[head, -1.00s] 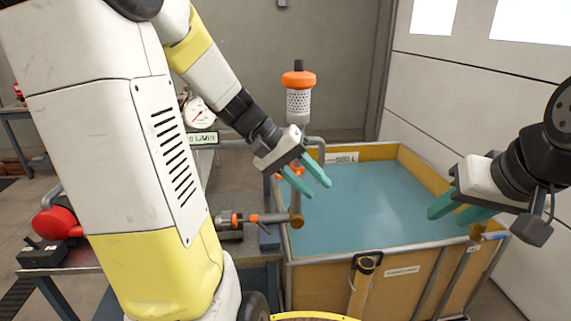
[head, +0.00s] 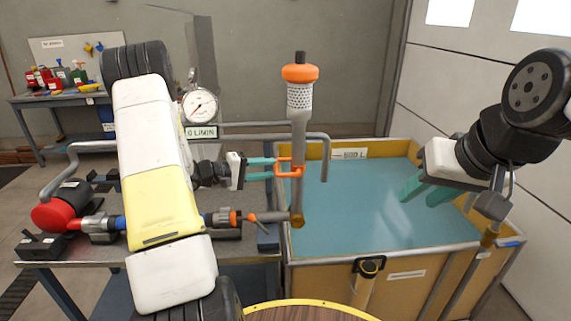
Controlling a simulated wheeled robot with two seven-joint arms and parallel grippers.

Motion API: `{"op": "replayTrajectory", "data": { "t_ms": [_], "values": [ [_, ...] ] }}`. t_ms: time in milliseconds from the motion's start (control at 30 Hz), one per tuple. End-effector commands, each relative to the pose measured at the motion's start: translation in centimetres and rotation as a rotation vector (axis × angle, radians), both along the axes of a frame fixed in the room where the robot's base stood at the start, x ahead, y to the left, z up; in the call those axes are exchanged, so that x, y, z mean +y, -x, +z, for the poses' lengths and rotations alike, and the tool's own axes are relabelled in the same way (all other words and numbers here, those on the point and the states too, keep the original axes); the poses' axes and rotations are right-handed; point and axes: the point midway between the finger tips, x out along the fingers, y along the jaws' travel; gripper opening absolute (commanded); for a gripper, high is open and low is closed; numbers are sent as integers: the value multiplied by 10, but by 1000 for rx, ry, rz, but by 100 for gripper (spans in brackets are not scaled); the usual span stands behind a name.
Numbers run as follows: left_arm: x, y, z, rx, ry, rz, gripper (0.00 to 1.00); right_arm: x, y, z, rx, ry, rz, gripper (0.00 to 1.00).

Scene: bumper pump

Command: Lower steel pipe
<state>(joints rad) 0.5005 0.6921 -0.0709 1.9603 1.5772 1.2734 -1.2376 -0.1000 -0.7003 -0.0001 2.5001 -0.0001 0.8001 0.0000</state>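The steel pipe (head: 298,140) stands upright at the tank's left edge, with a perforated strainer (head: 299,98) and orange collar near its top. Its lower end meets a brass-coloured joint (head: 297,219). An orange handle (head: 284,175) sticks out from the pipe at mid height. My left gripper (head: 273,169) points right at this handle, its teal fingers apart and their tips at the handle's left side. I cannot tell whether they touch it. My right gripper (head: 422,192) is open and empty above the right part of the tank.
The yellow-brown tank (head: 325,277) of blue-green water (head: 370,215) stands right of the metal bench (head: 75,257). A dial gauge (head: 200,105) and a flow display (head: 201,132) stand behind my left arm. A bent grey pipe (head: 325,155) passes just behind the steel pipe.

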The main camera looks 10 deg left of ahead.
Motion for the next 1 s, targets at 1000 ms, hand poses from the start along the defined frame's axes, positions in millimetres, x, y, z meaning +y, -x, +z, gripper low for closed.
{"op": "replayTrajectory", "data": {
  "t_ms": [1000],
  "values": [
    [-29,-22,-6,2,0,-1,0,0,0,0,0,0,0,36]
  ]
}}
